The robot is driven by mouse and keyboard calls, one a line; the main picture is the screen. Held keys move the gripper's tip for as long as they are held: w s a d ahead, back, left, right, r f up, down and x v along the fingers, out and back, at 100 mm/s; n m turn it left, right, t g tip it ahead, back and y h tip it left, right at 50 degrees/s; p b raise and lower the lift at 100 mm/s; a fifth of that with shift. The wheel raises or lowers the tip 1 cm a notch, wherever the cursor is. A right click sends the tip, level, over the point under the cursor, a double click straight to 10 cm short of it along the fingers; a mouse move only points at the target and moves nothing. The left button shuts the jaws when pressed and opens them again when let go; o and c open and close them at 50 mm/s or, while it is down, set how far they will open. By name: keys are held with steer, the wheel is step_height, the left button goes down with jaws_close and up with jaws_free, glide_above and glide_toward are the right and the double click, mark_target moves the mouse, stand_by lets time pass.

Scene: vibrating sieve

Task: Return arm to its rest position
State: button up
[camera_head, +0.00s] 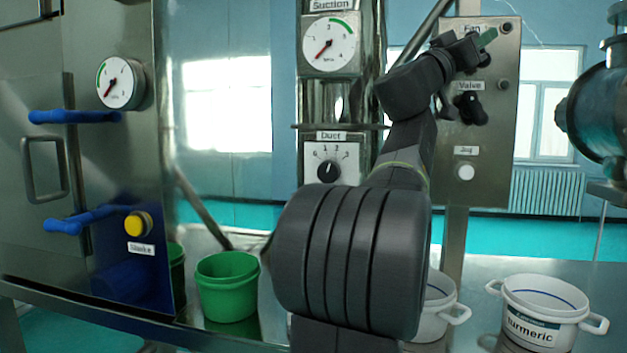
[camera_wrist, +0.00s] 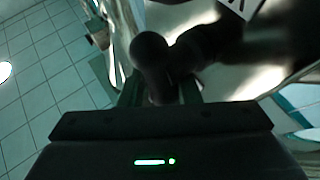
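My gripper (camera_head: 482,42) is raised at the upper right of the head view, in front of the Fan part of a steel control panel (camera_head: 507,120). It partly hides the Fan label and control. In the wrist view my gripper (camera_wrist: 160,92) shows two dark fingers apart. A dark rounded knob (camera_wrist: 150,50) shows between and beyond them. I cannot tell whether the fingers touch it. My arm is stretched up and forward from the bottom middle of the head view.
The Valve knob (camera_head: 470,108) and a white Jug button (camera_head: 465,172) sit below my gripper. The Suction gauge (camera_head: 328,44) and Duct dial (camera_head: 329,170) stand left of my arm. A green bucket (camera_head: 228,287) and a turmeric pot (camera_head: 545,312) stand on the table.

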steer(key=shift+r+m+g+p, duration=0.2)
steer(key=shift+m+g+p, duration=0.1)
steer(key=shift+p, duration=0.65)
steer(key=shift+f+y, duration=0.2)
steer(key=shift+y, duration=0.1)
